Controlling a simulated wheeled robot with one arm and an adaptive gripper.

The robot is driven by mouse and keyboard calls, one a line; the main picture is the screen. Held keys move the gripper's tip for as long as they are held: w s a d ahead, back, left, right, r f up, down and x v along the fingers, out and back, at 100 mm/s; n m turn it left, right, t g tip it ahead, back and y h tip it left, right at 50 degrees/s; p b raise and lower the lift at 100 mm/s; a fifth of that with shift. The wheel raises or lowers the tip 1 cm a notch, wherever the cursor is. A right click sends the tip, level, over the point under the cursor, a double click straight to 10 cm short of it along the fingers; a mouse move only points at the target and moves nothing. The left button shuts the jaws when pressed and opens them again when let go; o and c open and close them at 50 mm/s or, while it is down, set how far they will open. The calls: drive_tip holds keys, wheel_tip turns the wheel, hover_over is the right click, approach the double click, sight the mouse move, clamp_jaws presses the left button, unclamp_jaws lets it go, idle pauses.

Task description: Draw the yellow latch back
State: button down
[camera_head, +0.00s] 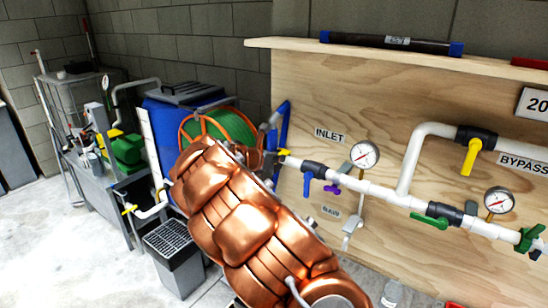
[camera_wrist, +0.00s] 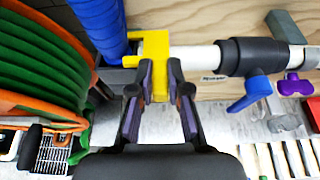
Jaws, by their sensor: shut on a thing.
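The yellow latch (camera_wrist: 154,45) is at the top centre of the wrist view, at the left end of the white pipe (camera_wrist: 204,57). Its lower tab reaches down between the two fingers of my gripper (camera_wrist: 160,75), which is shut on it. In the head view only a small yellow part of the latch (camera_head: 284,152) shows, at the pipe's left end under the INLET label. My copper-coloured arm hides most of my gripper and what lies below it there.
A blue-handled valve (camera_wrist: 250,93) and a purple handle (camera_wrist: 295,85) sit just right of the latch. A ribbed blue hose (camera_wrist: 99,25) and a green hose reel (camera_wrist: 35,65) are close on the left. A plywood panel (camera_head: 400,90) with gauges stands behind.

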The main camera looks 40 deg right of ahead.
drive_tip(key=shift+s+d, duration=0.3)
drive_tip(key=shift+s, duration=0.25)
drive_tip(key=c, duration=1.1)
unclamp_jaws()
drive_tip(key=shift+s, duration=0.1)
drive_tip(key=shift+c, duration=0.2)
drive_tip(key=shift+a, duration=0.15)
drive_tip(key=v, duration=1.1)
drive_tip(key=shift+s+a+r, duration=0.1)
drive_tip(key=shift+a+r, duration=0.05)
drive_tip(key=shift+a, duration=0.25)
